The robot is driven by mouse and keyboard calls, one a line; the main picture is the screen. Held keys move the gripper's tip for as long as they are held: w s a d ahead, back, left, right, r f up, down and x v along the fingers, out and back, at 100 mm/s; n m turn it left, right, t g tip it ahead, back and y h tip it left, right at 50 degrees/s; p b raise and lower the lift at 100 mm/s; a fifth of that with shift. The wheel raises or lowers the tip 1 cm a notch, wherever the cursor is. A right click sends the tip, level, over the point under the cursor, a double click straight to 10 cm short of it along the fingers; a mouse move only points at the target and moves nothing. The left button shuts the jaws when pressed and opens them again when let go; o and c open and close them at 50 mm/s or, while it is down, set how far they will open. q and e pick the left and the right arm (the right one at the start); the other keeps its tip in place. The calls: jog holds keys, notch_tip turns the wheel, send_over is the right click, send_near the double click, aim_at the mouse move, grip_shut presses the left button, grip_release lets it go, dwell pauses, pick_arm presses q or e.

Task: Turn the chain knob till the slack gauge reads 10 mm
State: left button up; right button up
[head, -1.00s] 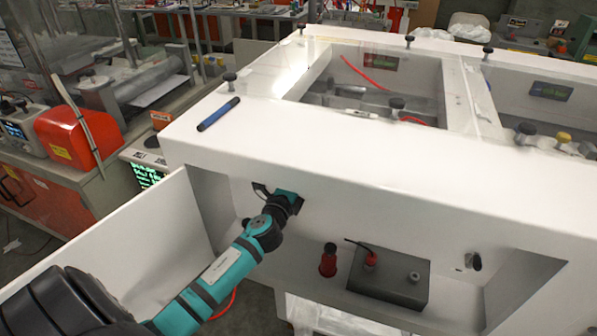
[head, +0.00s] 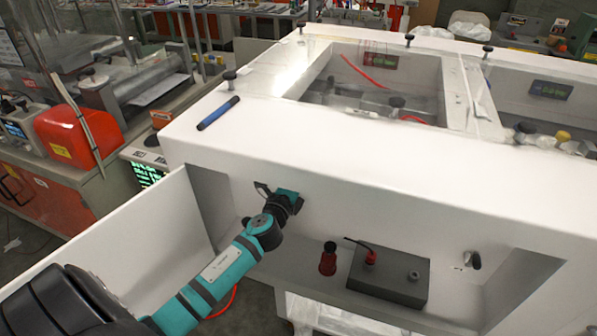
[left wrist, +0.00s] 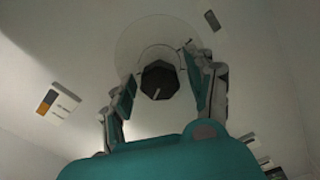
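In the left wrist view a dark, many-sided knob (left wrist: 158,81) with a pale pointer line sits on a round, clear plate (left wrist: 135,40) on a pale wall. My left gripper (left wrist: 161,74) is open, with one finger on each side of the knob and a visible gap on both sides. In the head view my left gripper (head: 284,201) is at the white cabinet's front wall (head: 345,215), and the knob is hidden there. I cannot make out a slack gauge reading in either view. My right gripper is not in view.
A blue pen (head: 218,113) lies on the cabinet top. A white panel (head: 125,245) stands left of my arm. Small labels (left wrist: 57,102) flank the knob.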

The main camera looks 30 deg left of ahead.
pick_arm(q)
jog(key=v, duration=1.2)
dwell(0.5)
